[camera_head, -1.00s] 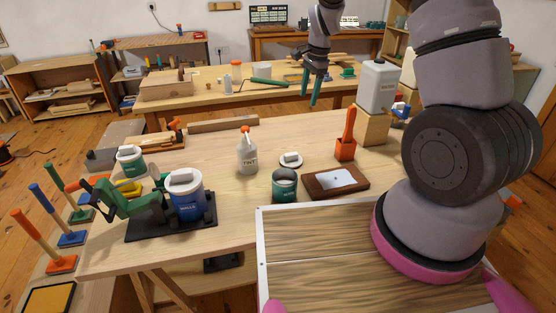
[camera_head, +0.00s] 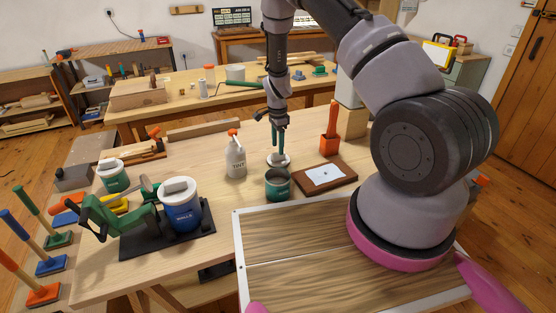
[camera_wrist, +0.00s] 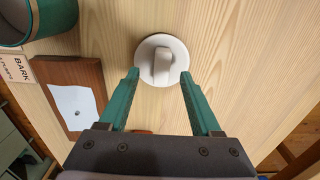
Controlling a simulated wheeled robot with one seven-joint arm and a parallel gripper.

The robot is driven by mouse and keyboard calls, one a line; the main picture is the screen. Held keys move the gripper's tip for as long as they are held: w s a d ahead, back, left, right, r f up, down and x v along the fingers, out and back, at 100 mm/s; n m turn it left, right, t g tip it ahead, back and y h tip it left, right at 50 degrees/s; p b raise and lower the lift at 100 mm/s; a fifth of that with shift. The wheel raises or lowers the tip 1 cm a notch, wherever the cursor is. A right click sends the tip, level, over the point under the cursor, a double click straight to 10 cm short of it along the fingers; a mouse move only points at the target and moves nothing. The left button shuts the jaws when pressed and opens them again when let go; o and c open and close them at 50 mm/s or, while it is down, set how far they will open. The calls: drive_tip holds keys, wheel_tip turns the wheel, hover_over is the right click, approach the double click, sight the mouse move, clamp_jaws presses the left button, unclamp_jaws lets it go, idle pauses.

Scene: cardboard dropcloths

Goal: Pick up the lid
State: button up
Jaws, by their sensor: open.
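The lid (camera_head: 285,163) is a small white disc with a raised block-shaped handle. It lies flat on the light wooden table just behind an open green tin (camera_head: 278,188). In the wrist view the lid (camera_wrist: 145,48) is whole, its handle running up and down the picture. My gripper (camera_head: 277,148) points down over the lid with its green fingers apart and empty. In the wrist view my gripper (camera_wrist: 160,75) has one fingertip at each side of the lid's near half. I cannot tell exactly how high the tips are above the table.
A white spray bottle (camera_head: 236,163) stands left of the lid. A brown board with a white sheet (camera_head: 325,176) and an orange holder (camera_head: 329,145) are at right. A blue tin (camera_head: 181,212) stands further left. Bare table lies between spray bottle and lid.

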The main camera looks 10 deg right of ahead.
sight(278, 157)
drive_tip(key=f, duration=0.4)
drive_tip(key=shift+w+d+f, duration=0.15)
drive_tip(key=shift+w, duration=0.05)
clamp_jaws()
